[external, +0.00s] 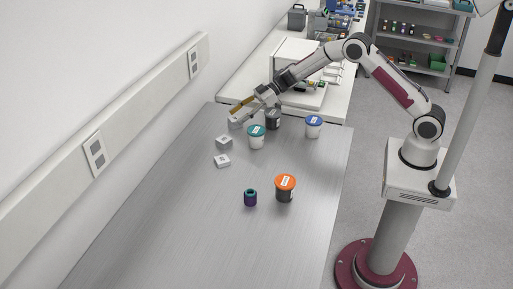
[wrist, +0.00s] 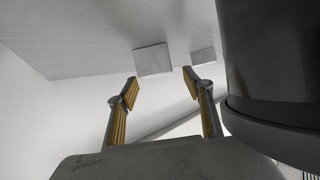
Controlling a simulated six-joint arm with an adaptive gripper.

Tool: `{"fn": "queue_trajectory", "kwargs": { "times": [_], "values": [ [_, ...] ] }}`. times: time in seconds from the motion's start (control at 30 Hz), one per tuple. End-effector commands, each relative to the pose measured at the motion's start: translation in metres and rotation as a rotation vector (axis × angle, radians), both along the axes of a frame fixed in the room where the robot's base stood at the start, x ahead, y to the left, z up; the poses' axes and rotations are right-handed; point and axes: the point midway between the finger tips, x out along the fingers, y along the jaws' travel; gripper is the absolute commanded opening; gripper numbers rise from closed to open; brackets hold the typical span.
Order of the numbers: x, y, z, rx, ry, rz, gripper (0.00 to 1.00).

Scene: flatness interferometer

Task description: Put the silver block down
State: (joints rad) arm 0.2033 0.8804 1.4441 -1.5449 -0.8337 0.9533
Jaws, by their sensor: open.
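A pale silver block (external: 224,142) sits on the steel table in the external view. A smaller whitish block (external: 222,160) with a dark mark lies just in front of it. The frames do not make clear which is the task's block. My gripper (external: 237,117) is low over the far left of the table, beyond both blocks. In the wrist view my gripper (wrist: 161,87) is open, with nothing between its yellow-padded fingers. A grey square block face (wrist: 153,60) shows beyond the fingertips, apart from them, and a second grey block (wrist: 203,55) is to its right.
A teal-lidded jar (external: 257,137) and a dark jar (external: 273,119) stand close to my gripper. A blue-lidded jar (external: 314,127), an orange-lidded jar (external: 285,187) and a small purple-teal cylinder (external: 250,198) stand further off. The table's front left is clear.

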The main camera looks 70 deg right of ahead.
Motion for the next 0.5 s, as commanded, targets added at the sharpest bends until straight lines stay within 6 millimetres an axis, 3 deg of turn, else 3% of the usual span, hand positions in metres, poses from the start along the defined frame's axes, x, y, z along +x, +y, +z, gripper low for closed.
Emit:
{"fn": "queue_trajectory", "kwargs": {
  "times": [0.5],
  "values": [
    [-0.036, -0.037, 0.032, 0.005, -0.009, -0.002, 0.51]
  ]
}}
